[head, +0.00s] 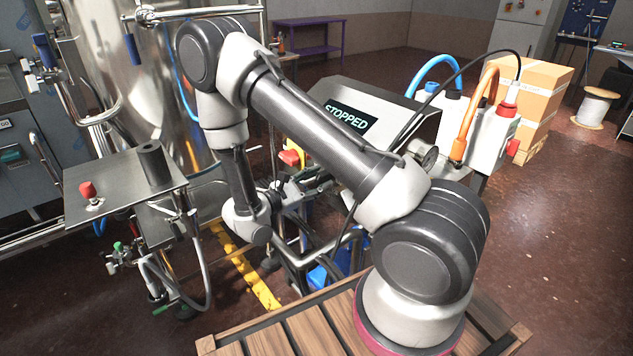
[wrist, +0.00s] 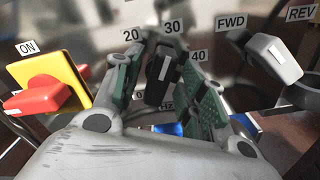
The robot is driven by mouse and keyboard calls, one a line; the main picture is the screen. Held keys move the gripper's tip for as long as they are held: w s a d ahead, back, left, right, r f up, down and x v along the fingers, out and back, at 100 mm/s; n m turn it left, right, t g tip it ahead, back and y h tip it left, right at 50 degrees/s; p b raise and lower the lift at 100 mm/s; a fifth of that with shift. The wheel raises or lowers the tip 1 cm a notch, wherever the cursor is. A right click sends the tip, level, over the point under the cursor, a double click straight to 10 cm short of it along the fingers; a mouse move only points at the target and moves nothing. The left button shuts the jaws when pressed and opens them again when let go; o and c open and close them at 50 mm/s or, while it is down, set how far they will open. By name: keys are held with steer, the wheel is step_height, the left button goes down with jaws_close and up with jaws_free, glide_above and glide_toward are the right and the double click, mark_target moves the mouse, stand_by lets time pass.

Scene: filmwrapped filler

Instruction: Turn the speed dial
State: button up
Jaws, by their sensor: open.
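The speed dial (wrist: 160,82) is a black knob with a white pointer line, in the middle of the wrist view. Its line points up, roughly toward the 30 mark, among labels 20, 30 and 40. My gripper (wrist: 165,52) is open, its green-padded fingers on either side of the dial. I cannot tell whether the pads touch it. In the head view my gripper (head: 305,188) is at the panel below the display, and the dial is hidden there. The display (head: 347,118) reads STOPPED.
A red rotary switch (wrist: 42,99) on a yellow plate, labelled ON, is left of the dial. A grey FWD/REV selector (wrist: 272,60) is to its right. Orange (head: 474,112) and blue hoses arch beside the display. A steel tank (head: 125,75) stands at the left.

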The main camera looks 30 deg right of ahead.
steer(key=s+a, duration=0.2)
steer(key=a, duration=0.9)
steer(key=shift+s+a, duration=0.15)
steer(key=shift+a, duration=0.25)
